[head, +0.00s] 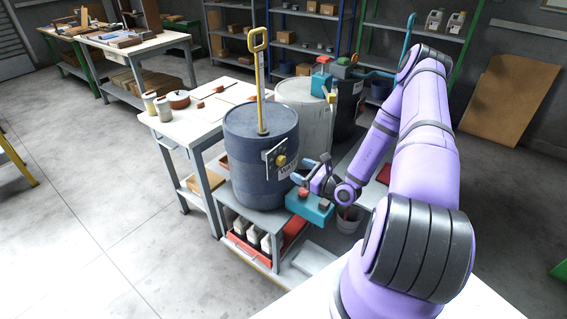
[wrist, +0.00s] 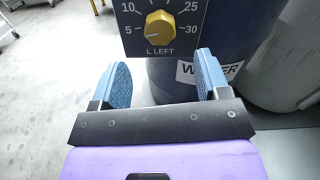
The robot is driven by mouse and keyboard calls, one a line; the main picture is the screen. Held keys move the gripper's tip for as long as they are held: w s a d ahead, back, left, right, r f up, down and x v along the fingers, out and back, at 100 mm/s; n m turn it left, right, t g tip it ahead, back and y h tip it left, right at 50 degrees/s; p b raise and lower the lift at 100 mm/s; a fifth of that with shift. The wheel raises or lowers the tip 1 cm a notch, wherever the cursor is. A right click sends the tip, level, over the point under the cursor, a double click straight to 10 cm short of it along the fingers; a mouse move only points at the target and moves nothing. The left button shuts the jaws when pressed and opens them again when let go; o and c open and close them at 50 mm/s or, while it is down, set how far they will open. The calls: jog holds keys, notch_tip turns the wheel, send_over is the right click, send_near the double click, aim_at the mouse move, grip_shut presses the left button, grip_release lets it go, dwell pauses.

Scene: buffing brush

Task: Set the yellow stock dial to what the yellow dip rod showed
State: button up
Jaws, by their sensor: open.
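The yellow stock dial (wrist: 158,28) is a ridged knob on a dark plate marked 5, 10, 25, 30 and "L LEFT"; the plate's top is cut off in the wrist view. A mark on the knob seems to point to the lower left, near or below 5. In the head view the dial (head: 281,160) is on the front of a blue drum (head: 250,190). The yellow dip rod (head: 260,90) stands upright in the drum's top; its reading is too small to read. My gripper (wrist: 163,62) is open and empty, in front of and just below the dial; it shows also in the head view (head: 312,177).
A white drum (head: 302,105) and a dark drum stand behind the blue one. A table (head: 190,125) with jars is on the left. White bottles sit in a red tray (head: 236,240) under the drum. Open floor lies to the left.

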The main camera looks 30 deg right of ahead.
aim_at(283, 162)
jog(key=x, duration=0.7)
jog(key=shift+w+a, duration=0.15)
jog(key=shift+w, duration=0.2)
jog(key=c, duration=0.9)
